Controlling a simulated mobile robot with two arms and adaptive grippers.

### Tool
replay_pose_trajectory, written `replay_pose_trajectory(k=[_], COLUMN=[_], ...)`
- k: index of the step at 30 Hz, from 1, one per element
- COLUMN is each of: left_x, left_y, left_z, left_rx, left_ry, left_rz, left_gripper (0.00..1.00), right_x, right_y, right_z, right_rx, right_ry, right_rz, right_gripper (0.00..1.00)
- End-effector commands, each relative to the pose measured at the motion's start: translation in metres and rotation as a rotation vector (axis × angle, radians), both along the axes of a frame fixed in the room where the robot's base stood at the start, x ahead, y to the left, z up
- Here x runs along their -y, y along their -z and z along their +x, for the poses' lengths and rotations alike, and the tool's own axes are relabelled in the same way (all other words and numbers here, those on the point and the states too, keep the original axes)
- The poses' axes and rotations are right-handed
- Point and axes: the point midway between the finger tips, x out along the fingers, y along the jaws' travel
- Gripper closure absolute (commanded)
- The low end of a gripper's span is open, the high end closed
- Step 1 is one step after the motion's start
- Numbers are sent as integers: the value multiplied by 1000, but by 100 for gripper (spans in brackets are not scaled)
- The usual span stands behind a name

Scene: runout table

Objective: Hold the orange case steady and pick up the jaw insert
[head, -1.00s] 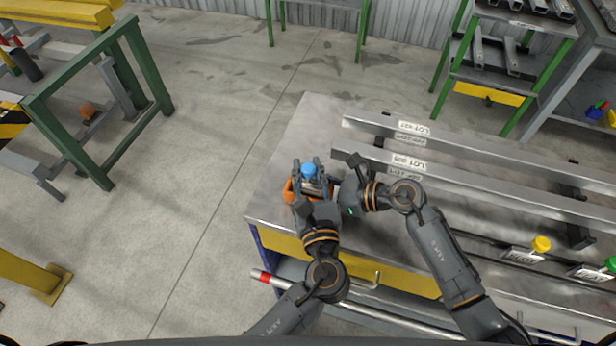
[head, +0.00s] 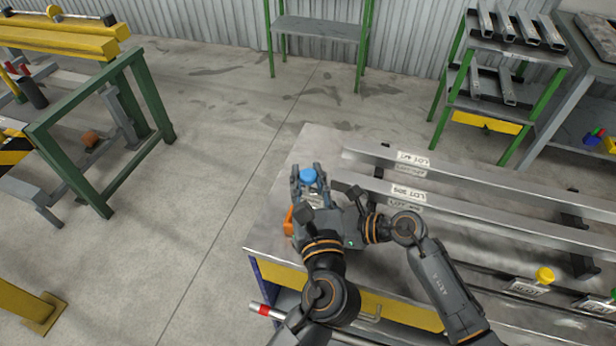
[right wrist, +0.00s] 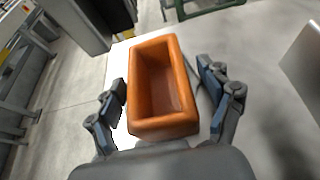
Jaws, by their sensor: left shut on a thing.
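The orange case (head: 289,222) stands on the metal table near its left end, mostly hidden by my left gripper in the head view. In the right wrist view the case (right wrist: 145,123) is upright, open-topped and empty. My right gripper (right wrist: 166,88) has its fingers spread on either side of it, with a visible gap at the right finger. My left gripper (head: 310,180) is shut on a blue-topped grey piece, which seems to be the jaw insert (head: 308,175), and holds it above the case area. My left arm hides much of the right gripper in the head view.
Long metal bars with lot labels (head: 411,193) lie across the runout table (head: 330,137) to the right. A yellow knob (head: 545,274) stands at its front right. A green-legged rack (head: 500,100) is behind.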

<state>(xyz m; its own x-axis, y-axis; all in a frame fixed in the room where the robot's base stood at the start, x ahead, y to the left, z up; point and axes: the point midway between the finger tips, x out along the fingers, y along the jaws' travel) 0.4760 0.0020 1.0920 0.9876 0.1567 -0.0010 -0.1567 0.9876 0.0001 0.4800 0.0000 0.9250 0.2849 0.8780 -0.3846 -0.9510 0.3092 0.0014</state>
Motion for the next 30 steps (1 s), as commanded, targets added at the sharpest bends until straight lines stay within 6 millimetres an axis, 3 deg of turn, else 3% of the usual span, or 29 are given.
replay_pose_trajectory(k=[11,24,30], left_x=[0,0,0], left_y=[-2,-2,-2], left_z=[0,0,0], left_rx=[4,4,4], left_ry=[0,0,0], left_rz=[0,0,0], left_gripper=[100,100,100], right_x=[9,82,102], right_y=[-4,-35,-44], right_z=[-2,-26,-32], right_rx=[1,1,0], right_ry=[1,-1,0], right_rz=[-1,-4,-1], right_gripper=[19,19,19])
